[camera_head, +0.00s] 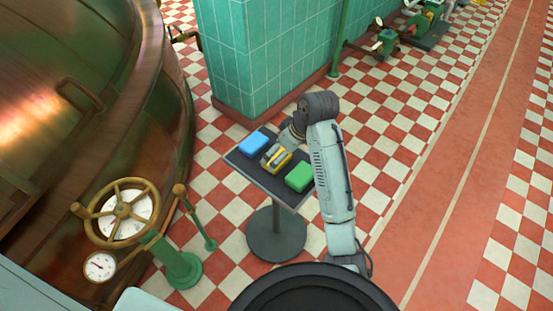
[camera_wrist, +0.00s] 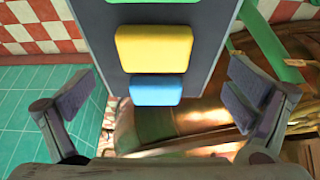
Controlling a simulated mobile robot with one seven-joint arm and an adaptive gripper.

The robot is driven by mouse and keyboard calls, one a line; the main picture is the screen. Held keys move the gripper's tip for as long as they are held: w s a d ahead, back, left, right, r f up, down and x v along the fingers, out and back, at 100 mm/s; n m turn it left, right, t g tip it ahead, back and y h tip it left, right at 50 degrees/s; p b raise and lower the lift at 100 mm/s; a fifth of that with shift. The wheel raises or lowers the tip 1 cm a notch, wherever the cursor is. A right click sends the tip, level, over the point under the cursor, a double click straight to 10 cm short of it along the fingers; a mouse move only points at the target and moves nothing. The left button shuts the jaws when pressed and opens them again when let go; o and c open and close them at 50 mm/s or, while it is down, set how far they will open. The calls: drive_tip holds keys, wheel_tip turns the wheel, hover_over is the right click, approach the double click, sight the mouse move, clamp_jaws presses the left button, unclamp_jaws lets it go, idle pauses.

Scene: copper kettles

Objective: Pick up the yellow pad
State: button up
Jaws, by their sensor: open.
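The yellow pad (camera_head: 285,160) lies on a small dark pedestal table (camera_head: 236,160), between a blue pad (camera_head: 253,143) and a green pad (camera_head: 299,177). In the head view my gripper (camera_head: 275,154) is over the yellow pad and partly covers it. In the wrist view the yellow pad (camera_wrist: 154,48) is whole, with the blue pad (camera_wrist: 156,90) below it and the green pad (camera_wrist: 160,1) cut off at the top edge. My gripper (camera_wrist: 160,88) is open and empty, its fingers spread wide to either side of the pads. The height gap is hard to judge.
A large copper kettle (camera_head: 60,110) with a handwheel (camera_head: 122,212) and gauge (camera_head: 100,266) stands at the left. A green tiled pillar (camera_head: 262,60) rises behind the table. Checkered floor (camera_head: 400,110) lies open to the right.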

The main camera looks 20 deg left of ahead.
sight(289, 158)
drive_tip(key=shift+w+p+x, duration=0.2)
drive_tip(key=shift+p+x, duration=0.25)
drive_tip(key=shift+x, duration=1.1)
drive_tip(key=shift+w+p+x, duration=0.2)
drive_tip(key=shift+p+x, duration=0.2)
drive_tip(key=shift+x, duration=1.15)
drive_tip(key=shift+c, duration=0.3)
drive_tip(key=shift+r, duration=0.1)
drive_tip(key=c, duration=1.1)
